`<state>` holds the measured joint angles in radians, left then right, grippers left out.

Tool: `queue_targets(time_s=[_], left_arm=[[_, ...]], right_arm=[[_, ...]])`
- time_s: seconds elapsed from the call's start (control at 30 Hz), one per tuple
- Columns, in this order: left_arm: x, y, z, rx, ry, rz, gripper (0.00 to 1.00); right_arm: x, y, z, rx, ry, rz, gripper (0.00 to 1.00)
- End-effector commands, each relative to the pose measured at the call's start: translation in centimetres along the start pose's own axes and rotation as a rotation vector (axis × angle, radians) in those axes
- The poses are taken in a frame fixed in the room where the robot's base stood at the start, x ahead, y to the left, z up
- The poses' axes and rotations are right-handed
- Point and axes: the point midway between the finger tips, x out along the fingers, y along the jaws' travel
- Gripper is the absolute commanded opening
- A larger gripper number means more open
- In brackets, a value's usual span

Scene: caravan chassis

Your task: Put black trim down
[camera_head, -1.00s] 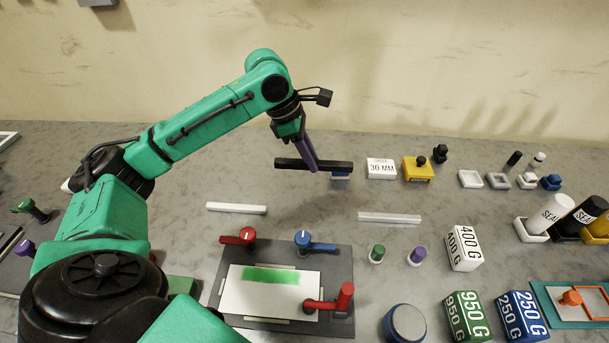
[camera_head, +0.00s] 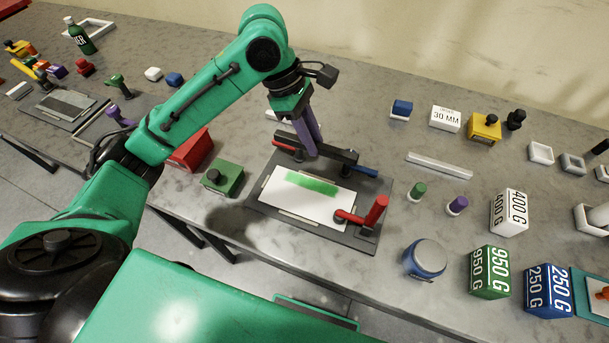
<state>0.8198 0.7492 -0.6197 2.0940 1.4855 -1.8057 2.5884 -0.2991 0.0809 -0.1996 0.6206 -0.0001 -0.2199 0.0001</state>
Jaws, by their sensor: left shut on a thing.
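My left gripper (camera_head: 312,150) points down with its purple fingers shut on the black trim (camera_head: 338,154). The trim is a long dark bar, gripped near its middle, running from left to lower right. It shows over the back edge of the dark grey board (camera_head: 272,206), in front of the red lever (camera_head: 290,146) and the blue lever (camera_head: 360,171), and partly hides them. I cannot tell if the trim touches the board. A white sheet with a green patch (camera_head: 305,198) lies on the board. My right gripper is not in view.
A red lever (camera_head: 374,213) stands at the board's front right. A green block (camera_head: 224,178) and a red box (camera_head: 190,150) are to the left. A white strip (camera_head: 438,165), a green peg (camera_head: 417,191) and a purple peg (camera_head: 457,205) are to the right. Labelled weight blocks (camera_head: 490,272) stand front right.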

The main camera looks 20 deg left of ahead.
Motion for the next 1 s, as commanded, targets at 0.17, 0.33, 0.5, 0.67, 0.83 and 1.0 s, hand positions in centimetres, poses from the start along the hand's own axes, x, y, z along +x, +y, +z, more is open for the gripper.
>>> queue_targets(time_s=[0.17, 0.33, 0.5, 0.67, 0.83, 1.0], left_arm=[[5.5, -0.1, -2.4, -0.004, 0.001, -0.004, 0.0], [8.6, 0.0, -3.6, -0.003, 0.0, 0.0, 0.0], [11.6, 0.0, -4.9, -0.003, 0.0, 0.0, 0.0], [12.7, 0.1, -5.3, -0.001, 0.001, 0.004, 0.0], [12.6, 0.1, -5.3, -0.001, 0.0, 0.003, 0.0], [12.8, 0.1, -5.3, -0.001, 0.0, 0.003, 0.54]], right_arm=[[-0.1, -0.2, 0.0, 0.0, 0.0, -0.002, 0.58], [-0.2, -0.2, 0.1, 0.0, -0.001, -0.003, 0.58], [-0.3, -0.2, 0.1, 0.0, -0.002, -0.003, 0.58], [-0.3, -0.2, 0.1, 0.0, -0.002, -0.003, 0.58], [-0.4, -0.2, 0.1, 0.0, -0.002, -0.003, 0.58], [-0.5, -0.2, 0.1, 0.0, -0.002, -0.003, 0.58]])
